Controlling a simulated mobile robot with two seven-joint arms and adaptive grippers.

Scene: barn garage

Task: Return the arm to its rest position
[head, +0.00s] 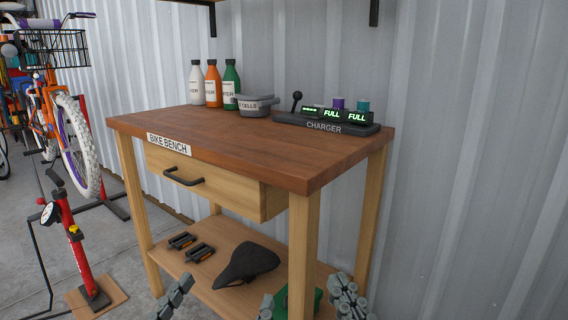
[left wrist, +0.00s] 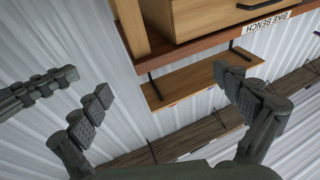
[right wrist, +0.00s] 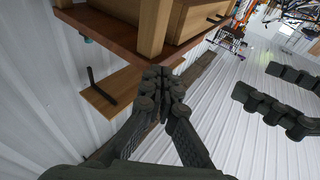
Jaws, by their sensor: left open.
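My left gripper (head: 220,304) is at the bottom edge of the head view, in front of the bench. Its two fingers are spread wide with nothing between them, as the left wrist view (left wrist: 165,105) also shows. My right gripper (head: 345,295) is to its right, low near the bench's front right leg. In the right wrist view (right wrist: 165,85) its fingertips are together, with nothing seen between them. Most of both arms is out of view.
The bike bench (head: 250,150) stands close ahead, with a drawer (head: 205,178). Bottles, a grey bowl (head: 258,106) and a charger (head: 325,123) are on top. Its lower shelf holds pedals, a black saddle (head: 247,263) and something green (head: 305,302). A red pump (head: 78,245) stands left.

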